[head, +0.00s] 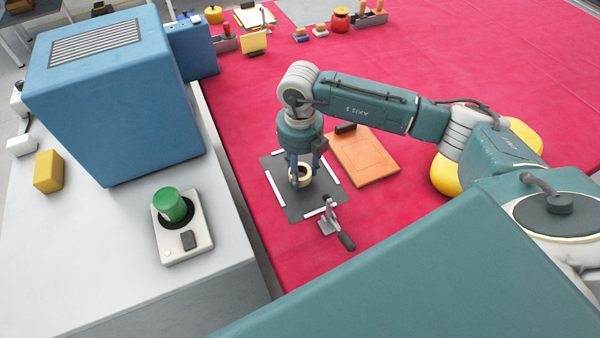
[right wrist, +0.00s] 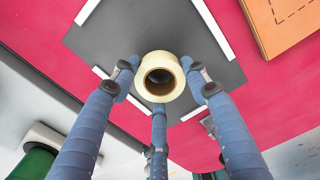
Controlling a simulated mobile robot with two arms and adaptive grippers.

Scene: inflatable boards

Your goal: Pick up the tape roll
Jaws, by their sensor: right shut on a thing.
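The tape roll (head: 297,184) is a small cream ring with a dark hole, over the dark grey mat (head: 278,184) with white corner strips. My right gripper (head: 302,172) points down over the mat and is shut on the tape roll. In the right wrist view the tape roll (right wrist: 159,56) sits between the tips of the three blue fingers, its hole facing the camera. I cannot tell whether it touches the mat. My left gripper is not in view.
An orange board (head: 365,155) lies right of the mat. A toggle clamp (head: 330,218) stands at the mat's near corner. The blue machine (head: 120,100) and a green-knobbed control box (head: 183,240) stand at left. The red surface beyond the arm is mostly clear.

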